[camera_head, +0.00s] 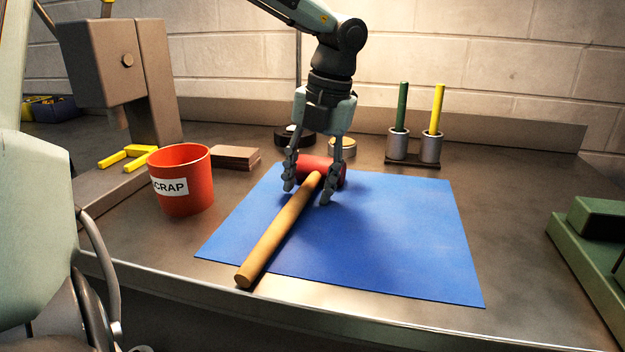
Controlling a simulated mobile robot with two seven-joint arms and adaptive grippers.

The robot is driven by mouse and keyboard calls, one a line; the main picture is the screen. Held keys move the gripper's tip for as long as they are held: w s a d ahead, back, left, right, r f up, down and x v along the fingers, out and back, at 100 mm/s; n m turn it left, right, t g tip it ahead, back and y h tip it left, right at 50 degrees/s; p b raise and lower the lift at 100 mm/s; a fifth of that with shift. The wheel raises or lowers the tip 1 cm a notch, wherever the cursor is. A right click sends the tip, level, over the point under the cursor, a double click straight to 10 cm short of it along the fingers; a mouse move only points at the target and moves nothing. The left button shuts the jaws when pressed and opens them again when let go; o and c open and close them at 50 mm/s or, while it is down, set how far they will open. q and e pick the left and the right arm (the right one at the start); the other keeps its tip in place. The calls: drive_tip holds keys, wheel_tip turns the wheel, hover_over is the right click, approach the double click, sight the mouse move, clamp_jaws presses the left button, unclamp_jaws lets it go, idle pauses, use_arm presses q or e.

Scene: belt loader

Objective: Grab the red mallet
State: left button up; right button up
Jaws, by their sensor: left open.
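The mallet has a red cylindrical head (316,165) and a long wooden handle (275,235). It lies on the blue mat (400,240), with the handle running toward the front left and its end by the mat's front edge. My left gripper (308,194) points down over the head, fingers apart, one on each side of the place where handle meets head. The fingers hide part of the head. I cannot tell whether they touch it. My right gripper is not in view.
A red bucket labelled SCRAP (183,180) stands left of the mat. Behind are a brown block (235,157), round tins (342,146) and a holder with green (402,107) and yellow (437,108) sticks. A green machine (597,240) is at right. The mat's right part is clear.

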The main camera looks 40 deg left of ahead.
use_arm(q)
drive_tip(key=shift+c, duration=0.5)
clamp_jaws()
drive_tip(key=shift+w+r, duration=0.1)
drive_tip(key=shift+r, duration=0.1)
